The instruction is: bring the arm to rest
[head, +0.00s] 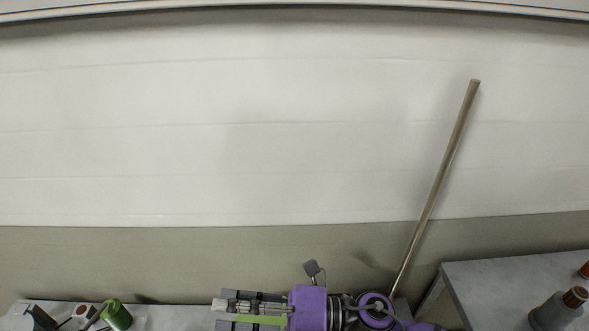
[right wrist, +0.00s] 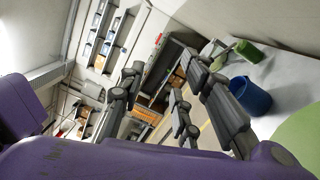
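My right gripper (head: 226,308) is at the bottom centre of the head view, at the end of a purple arm, with its grey fingers pointing left. In the right wrist view the fingers of the right gripper (right wrist: 165,80) stand apart with nothing between them. The gripper is open and empty. My left arm and gripper do not show in either view.
A green cup (head: 117,315) stands on a grey surface at lower left; a blue cup (right wrist: 250,95) shows in the wrist view. A thin pole (head: 440,185) rises behind the arm. A dark bottle (head: 553,310) is on the right table (head: 500,275). Shelves (right wrist: 105,40) stand farther off.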

